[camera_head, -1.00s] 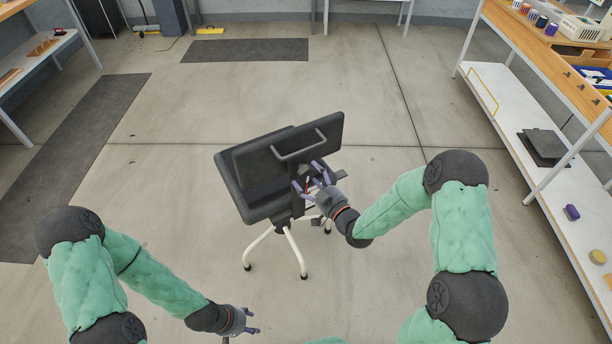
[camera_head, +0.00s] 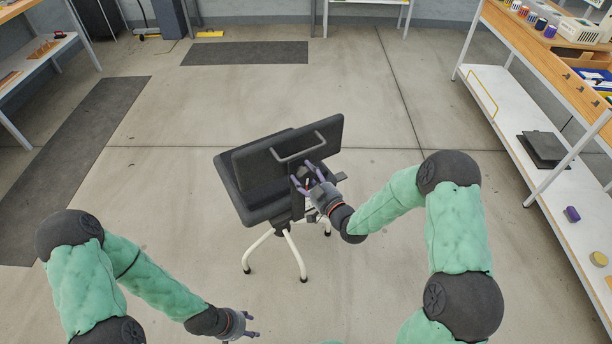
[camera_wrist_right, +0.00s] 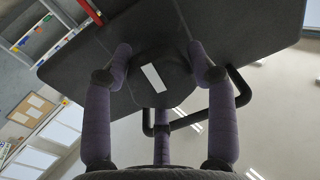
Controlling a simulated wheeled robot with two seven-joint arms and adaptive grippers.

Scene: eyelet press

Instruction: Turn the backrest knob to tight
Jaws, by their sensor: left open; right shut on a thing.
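The black office chair stands in the middle of the floor, its backrest (camera_head: 300,146) turned toward me. In the right wrist view the backrest knob (camera_wrist_right: 165,88) is a dark rounded block with a white bar mark, against the dark back panel. My right gripper (camera_head: 304,174) reaches in at the back of the chair below the handle. Its purple fingers (camera_wrist_right: 160,58) lie on both sides of the knob, shut on it. The knob is mostly hidden by the fingers in the head view. My left gripper (camera_head: 256,325) is open and empty, low in front, away from the chair.
A metal handle (camera_head: 299,151) arches from the backrest above the right gripper. The chair stands on pale legs (camera_head: 295,255). A shelf unit (camera_head: 545,165) runs along the right, and a bench (camera_head: 38,60) stands at the far left. The floor around the chair is clear.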

